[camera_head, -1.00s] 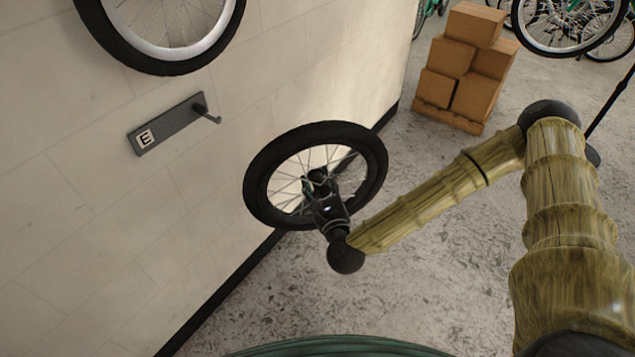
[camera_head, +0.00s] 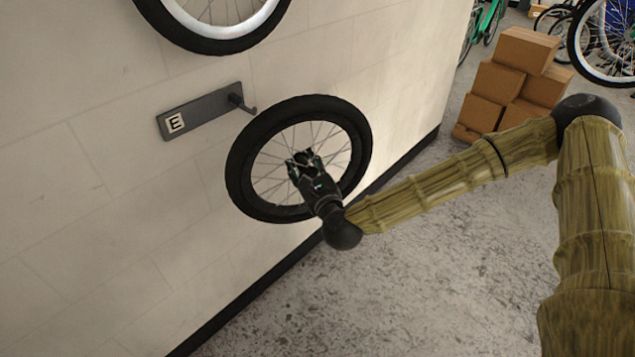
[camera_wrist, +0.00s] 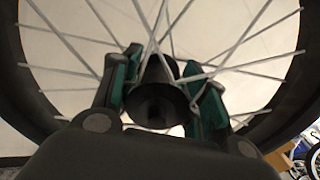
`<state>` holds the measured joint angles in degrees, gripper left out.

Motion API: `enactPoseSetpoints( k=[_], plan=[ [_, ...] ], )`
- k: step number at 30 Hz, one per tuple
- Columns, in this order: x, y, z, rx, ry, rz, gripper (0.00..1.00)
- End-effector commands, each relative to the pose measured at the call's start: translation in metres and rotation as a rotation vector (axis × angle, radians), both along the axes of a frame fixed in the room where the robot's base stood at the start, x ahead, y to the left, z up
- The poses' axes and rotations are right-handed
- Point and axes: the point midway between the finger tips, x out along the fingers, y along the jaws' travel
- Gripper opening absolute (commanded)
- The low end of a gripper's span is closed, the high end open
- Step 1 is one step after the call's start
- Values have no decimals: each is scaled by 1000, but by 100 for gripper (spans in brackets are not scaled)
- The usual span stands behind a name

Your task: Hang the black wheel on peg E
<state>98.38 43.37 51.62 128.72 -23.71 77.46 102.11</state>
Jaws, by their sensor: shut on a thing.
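The black wheel (camera_head: 247,137) has a black tyre, a black rim and thin pale spokes. It is held up in front of the wall, below and right of peg E (camera_head: 247,103) in the head view. My gripper (camera_head: 303,163) is shut on the wheel's hub. In the wrist view, its green-padded fingers (camera_wrist: 160,90) stand on both sides of the black hub (camera_wrist: 157,101). Peg E sticks out from a grey plate (camera_head: 203,113) marked "E", and it is bare. The tyre's upper left edge lies close to the peg tip in the picture; I cannot tell the depth gap.
Another wheel (camera_head: 222,38) with a pale rim hangs on the wall above the plate. Stacked cardboard boxes (camera_head: 512,82) stand at the back right, with bikes (camera_head: 603,45) beyond. The grey floor (camera_head: 400,285) below the wheel is clear.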

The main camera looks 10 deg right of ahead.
Motion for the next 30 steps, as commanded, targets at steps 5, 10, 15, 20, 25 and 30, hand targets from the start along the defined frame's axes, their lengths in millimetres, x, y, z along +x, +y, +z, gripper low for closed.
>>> enactPoseSetpoints(
  k=[5,10,15,20,25,30],
  plan=[
    [12,18,0,0,-8,50,0],
    [19,35,4,-1,-8,96,0],
    [24,47,9,-2,-7,132,0],
    [25,54,13,-4,-6,153,0],
    [27,57,15,-5,-5,161,0],
    [30,60,15,-5,-4,162,0]
  ],
)
